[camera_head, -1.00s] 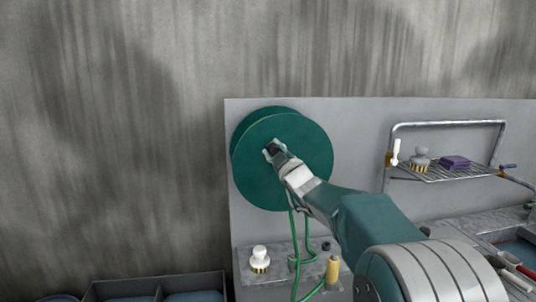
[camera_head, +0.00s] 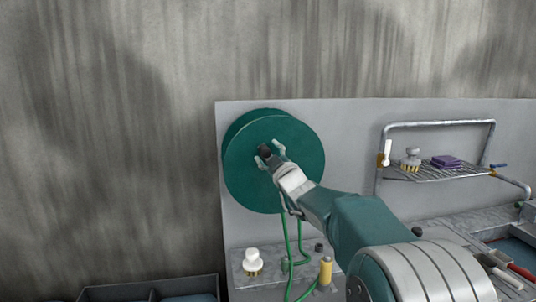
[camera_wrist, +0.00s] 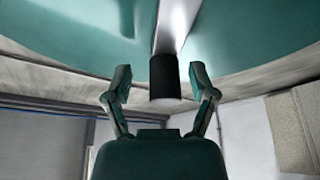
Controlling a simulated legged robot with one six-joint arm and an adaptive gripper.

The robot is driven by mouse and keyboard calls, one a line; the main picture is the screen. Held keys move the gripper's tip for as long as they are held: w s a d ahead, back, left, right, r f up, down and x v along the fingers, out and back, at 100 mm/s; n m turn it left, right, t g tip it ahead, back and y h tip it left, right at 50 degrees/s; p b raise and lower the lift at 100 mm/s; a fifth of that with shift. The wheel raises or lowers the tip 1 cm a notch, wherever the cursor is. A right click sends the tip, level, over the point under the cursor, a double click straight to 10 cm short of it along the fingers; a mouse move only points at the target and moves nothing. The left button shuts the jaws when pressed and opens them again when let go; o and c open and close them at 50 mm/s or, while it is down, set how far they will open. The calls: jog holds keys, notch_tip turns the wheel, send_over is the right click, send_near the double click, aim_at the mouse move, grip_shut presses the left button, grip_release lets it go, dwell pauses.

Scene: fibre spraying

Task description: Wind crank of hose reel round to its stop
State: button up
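The hose reel is a large dark green disc (camera_head: 240,170) on a grey panel. Its crank is a pale metal arm (camera_wrist: 176,28) with a black cylindrical handle (camera_wrist: 165,78). In the head view the handle (camera_head: 264,152) shows near the reel's middle, slightly up and left of centre. My gripper (camera_head: 270,154) reaches it from the lower right. In the wrist view my gripper (camera_wrist: 161,74) is open, one finger on each side of the handle, with a visible gap on both sides. My gripper and forearm hide part of the reel's face.
A green hose (camera_head: 287,240) hangs below the reel. A white-topped brush (camera_head: 252,262) and a yellow cylinder (camera_head: 325,271) stand on the ledge beneath. A wire shelf (camera_head: 435,173) at right holds a brush and a purple block (camera_head: 446,161). Left of the panel is bare wall.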

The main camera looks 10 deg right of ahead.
jog(key=shift+s+a, duration=0.1)
jog(key=shift+a, duration=0.05)
jog(key=shift+s, duration=0.25)
jog(key=v, duration=1.1)
jog(key=shift+d+f, duration=0.25)
jog(key=shift+f, duration=0.05)
jog(key=shift+s, duration=0.1)
